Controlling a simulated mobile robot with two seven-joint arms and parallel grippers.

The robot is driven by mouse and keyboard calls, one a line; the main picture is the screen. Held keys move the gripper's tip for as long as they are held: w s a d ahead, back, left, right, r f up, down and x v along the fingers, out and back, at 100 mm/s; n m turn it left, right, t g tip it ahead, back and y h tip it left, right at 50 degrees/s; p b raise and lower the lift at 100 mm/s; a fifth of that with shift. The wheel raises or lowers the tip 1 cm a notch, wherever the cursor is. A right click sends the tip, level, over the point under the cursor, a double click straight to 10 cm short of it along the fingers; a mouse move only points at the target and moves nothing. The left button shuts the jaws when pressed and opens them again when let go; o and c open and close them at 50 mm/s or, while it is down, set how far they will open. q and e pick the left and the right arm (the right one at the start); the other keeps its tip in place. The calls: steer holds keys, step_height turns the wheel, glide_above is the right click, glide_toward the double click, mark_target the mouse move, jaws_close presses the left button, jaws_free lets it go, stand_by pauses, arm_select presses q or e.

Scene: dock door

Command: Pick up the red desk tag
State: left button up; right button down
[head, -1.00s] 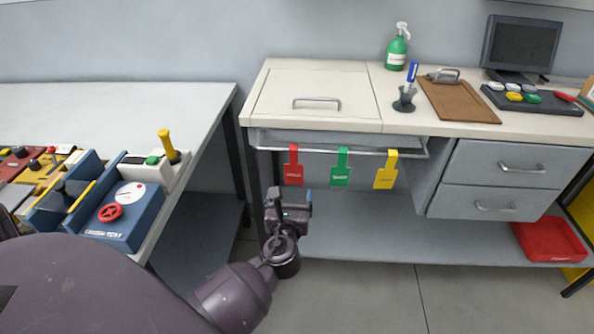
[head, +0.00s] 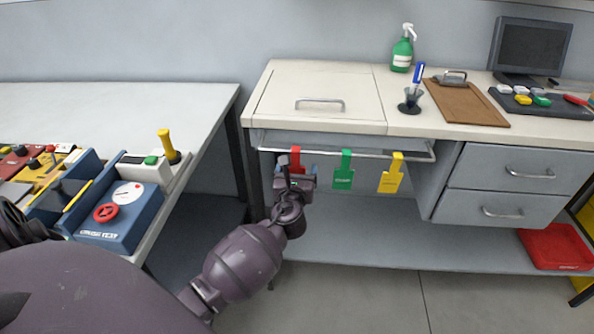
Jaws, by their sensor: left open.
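The red desk tag (head: 295,155) hangs from the metal rail under the front edge of the desk, leftmost of three tags. Its top shows; its lower part is hidden behind my left gripper. My left gripper (head: 296,170) is open and directly in front of the tag in the head view. I cannot tell whether its fingers are around the tag or short of it. My right gripper is not in view.
A green tag (head: 343,171) and a yellow tag (head: 391,174) hang to the right on the same rail (head: 365,154). The desk top (head: 362,105) overhangs them. A grey shelf (head: 400,248) lies below. A blue test box (head: 122,220) stands on the left table.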

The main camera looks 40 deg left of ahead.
arm_select(q)
steer(key=shift+c, duration=0.2)
steer(key=c, duration=1)
steer(key=shift+o, duration=0.2)
